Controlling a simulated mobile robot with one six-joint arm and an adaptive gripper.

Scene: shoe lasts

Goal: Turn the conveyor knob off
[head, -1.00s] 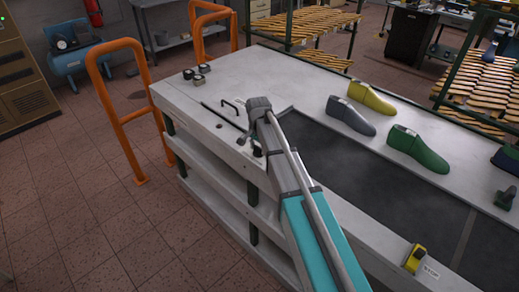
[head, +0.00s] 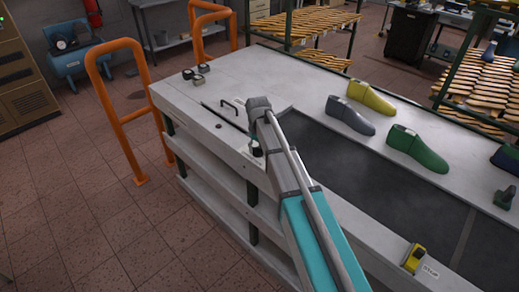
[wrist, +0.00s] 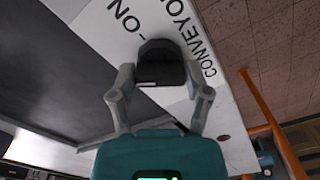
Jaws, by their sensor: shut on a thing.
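The conveyor knob (wrist: 161,60) is black and sits on the white table top beside the printed words CONVEYOR and ON. In the wrist view my gripper (wrist: 160,76) has one finger on each side of the knob and is shut on it. In the head view a dark part of the knob (head: 256,151) shows near the table's front edge, just below the end of my arm. My arm hides most of the gripper there. The knob's pointer direction cannot be made out.
The conveyor belt (head: 345,170) is dark and runs along the white table (head: 215,110). Grey, yellow and green shoe lasts (head: 418,150) stand behind it. A yellow device (head: 414,258) sits at the front edge. Orange rails (head: 125,115) stand at the left.

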